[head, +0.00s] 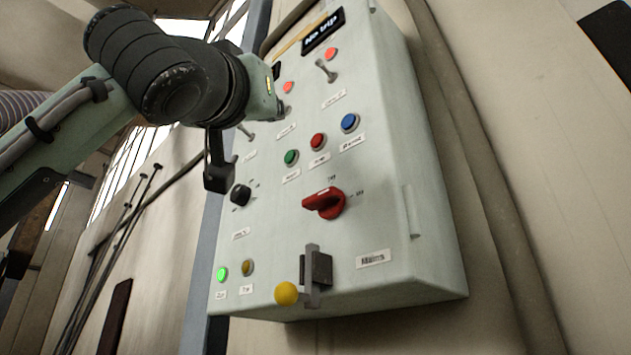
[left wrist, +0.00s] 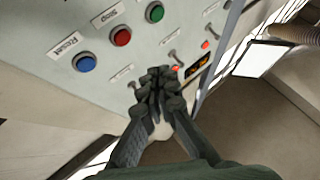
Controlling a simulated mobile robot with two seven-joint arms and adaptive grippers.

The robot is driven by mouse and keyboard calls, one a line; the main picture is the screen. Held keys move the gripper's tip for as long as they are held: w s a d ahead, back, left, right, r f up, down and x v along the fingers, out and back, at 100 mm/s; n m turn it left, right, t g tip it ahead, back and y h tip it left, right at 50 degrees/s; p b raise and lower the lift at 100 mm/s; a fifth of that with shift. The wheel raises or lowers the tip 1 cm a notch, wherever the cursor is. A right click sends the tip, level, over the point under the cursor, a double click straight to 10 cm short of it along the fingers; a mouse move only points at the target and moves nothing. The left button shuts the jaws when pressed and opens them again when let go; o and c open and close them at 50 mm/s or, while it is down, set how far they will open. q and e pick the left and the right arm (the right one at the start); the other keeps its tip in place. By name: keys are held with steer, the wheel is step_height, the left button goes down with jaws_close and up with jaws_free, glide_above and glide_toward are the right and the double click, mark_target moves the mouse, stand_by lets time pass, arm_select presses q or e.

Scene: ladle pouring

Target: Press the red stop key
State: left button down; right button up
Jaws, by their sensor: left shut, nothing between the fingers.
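The red stop key (head: 318,141) is a round button on the pale green control panel (head: 390,190), between a green button (head: 291,157) and a blue button (head: 349,122). In the left wrist view the red key (left wrist: 120,36) sits above and left of my fingertips, with a "Stop" label beside it. My left gripper (left wrist: 158,78) is shut and empty, its dark fingertips apart from the red key in the picture. Whether they touch the panel, I cannot tell. In the head view my left wrist comes in at the upper left and its fingers are hard to make out.
Toggle switches (head: 326,71) and red lamps (head: 331,54) are above the button row. Below are a red rotary switch (head: 325,203), a black knob (head: 240,194) and a lever with a yellow ball (head: 287,293). A conduit runs down the wall to the right.

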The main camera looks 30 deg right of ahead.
mark_target(317, 141)
arm_select(q)
steer(key=shift+w+d+p, duration=0.15)
steer(key=shift+w+d, duration=0.15)
steer(key=shift+d, duration=0.5)
steer(key=shift+w+d+p, duration=0.1)
steer(key=shift+w+d, duration=0.2)
steer(key=shift+d, duration=0.55)
steer(key=shift+w+d+p, duration=0.15)
steer(key=shift+w+d, duration=0.15)
steer(key=shift+d, duration=0.5)
arm_select(e)
steer(key=shift+w+f, duration=0.1)
steer(key=shift+f, duration=1.3)
arm_select(q)
steer(key=shift+d, duration=0.1)
arm_select(e)
steer(key=shift+a, duration=0.1)
arm_select(q)
steer(key=shift+w+d, duration=0.1)
steer(key=shift+d, duration=0.2)
steer(key=shift+w+d, duration=0.15)
steer(key=shift+d, duration=0.2)
arm_select(e)
steer(key=shift+r, duration=0.1)
arm_select(q)
steer(key=shift+s+a, duration=0.25)
steer(key=shift+a, duration=0.45)
arm_select(e)
steer(key=shift+f, duration=0.35)
